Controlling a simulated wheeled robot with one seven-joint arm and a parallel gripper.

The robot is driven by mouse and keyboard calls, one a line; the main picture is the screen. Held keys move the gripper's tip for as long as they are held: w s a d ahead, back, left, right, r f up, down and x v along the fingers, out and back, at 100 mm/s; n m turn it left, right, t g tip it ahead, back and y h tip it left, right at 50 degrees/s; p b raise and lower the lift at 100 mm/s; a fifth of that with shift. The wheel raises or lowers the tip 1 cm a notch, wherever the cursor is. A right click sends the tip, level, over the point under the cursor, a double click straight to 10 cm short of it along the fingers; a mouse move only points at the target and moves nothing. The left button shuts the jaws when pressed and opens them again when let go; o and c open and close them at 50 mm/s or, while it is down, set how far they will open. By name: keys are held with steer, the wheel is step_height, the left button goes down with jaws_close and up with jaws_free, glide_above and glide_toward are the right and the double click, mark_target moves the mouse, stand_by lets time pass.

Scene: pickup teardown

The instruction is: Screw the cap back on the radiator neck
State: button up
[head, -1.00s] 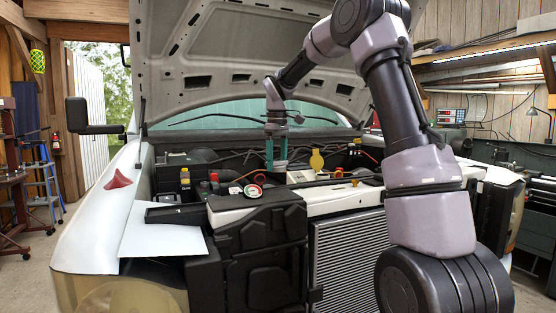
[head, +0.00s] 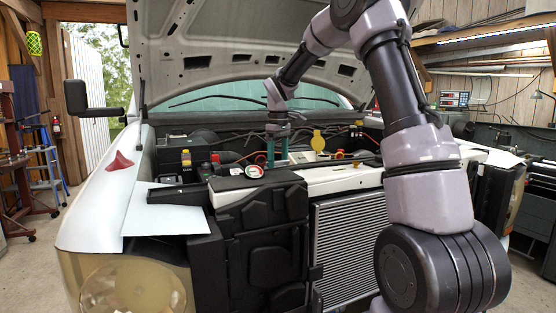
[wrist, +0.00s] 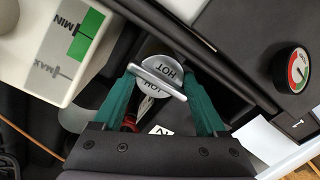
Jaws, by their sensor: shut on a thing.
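My gripper (wrist: 160,98) has two teal fingers, shut on the silver radiator cap (wrist: 165,72) marked HOT, with the cap's raised bar between the fingertips. In the head view my gripper (head: 277,152) points down into the engine bay behind the radiator (head: 348,240). The cap cannot be made out in the head view. The radiator neck is not clearly visible; what lies under the cap is hidden, so I cannot tell whether cap and neck touch.
A white reservoir (wrist: 45,50) with MIN and MAX marks lies close left of my gripper in the wrist view. A round gauge (wrist: 292,70) is at the right.

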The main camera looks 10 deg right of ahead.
steer(key=shift+f, duration=0.75)
stand_by(1.6)
steer(key=o, duration=1.3)
